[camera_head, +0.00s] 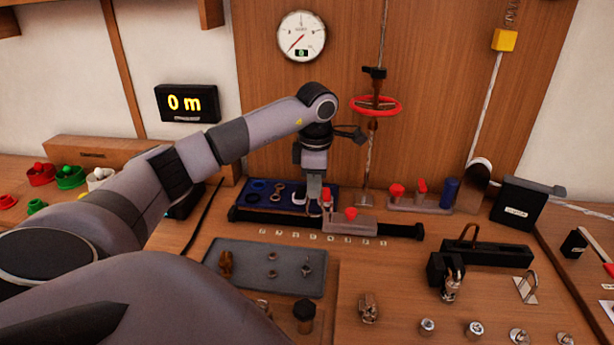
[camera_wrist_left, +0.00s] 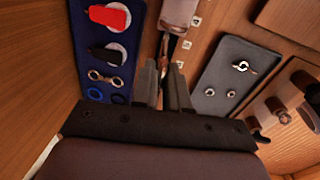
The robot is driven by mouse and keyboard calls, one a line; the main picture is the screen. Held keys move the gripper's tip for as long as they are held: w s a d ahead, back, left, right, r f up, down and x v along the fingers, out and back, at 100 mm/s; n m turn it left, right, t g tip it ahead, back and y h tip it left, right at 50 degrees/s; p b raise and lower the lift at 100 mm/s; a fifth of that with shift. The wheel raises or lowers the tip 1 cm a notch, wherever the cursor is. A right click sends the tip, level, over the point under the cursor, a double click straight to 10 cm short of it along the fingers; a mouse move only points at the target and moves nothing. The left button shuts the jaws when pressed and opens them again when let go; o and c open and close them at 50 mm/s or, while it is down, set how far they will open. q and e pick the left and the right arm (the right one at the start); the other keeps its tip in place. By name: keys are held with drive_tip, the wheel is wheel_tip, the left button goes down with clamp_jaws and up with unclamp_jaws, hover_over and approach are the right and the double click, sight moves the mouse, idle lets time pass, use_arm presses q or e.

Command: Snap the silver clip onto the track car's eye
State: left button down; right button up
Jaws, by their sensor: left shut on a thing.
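My left gripper (camera_head: 322,204) points down at the black track, just left of the track car (camera_head: 352,226), a grey block with a red knob. In the left wrist view the gripper (camera_wrist_left: 164,82) is shut on a slim metallic piece (camera_wrist_left: 163,62), apparently the silver clip, mostly hidden by the fingers. The car's end (camera_wrist_left: 180,12) shows just beyond that piece. I cannot make out the eye or whether the clip touches it. My right gripper is out of view.
A blue tray (camera_head: 257,207) with rings lies behind the track (camera_head: 405,230). A grey tray (camera_head: 243,279) with small metal fittings lies in front. A red handwheel (camera_head: 376,106) hangs on a rod at the back. More metal fittings stand at the front right.

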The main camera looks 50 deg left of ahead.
use_arm(q)
drive_tip(key=shift+w+d, duration=0.3)
drive_tip(key=shift+d, duration=0.25)
drive_tip(key=shift+d, duration=0.2)
drive_tip(key=shift+w+d, duration=0.15)
drive_tip(key=shift+d, duration=0.1)
idle(0.5)
drive_tip(key=shift+w+d+f, duration=0.1)
drive_tip(key=shift+w+d, duration=0.65)
drive_tip(key=shift+d, duration=0.15)
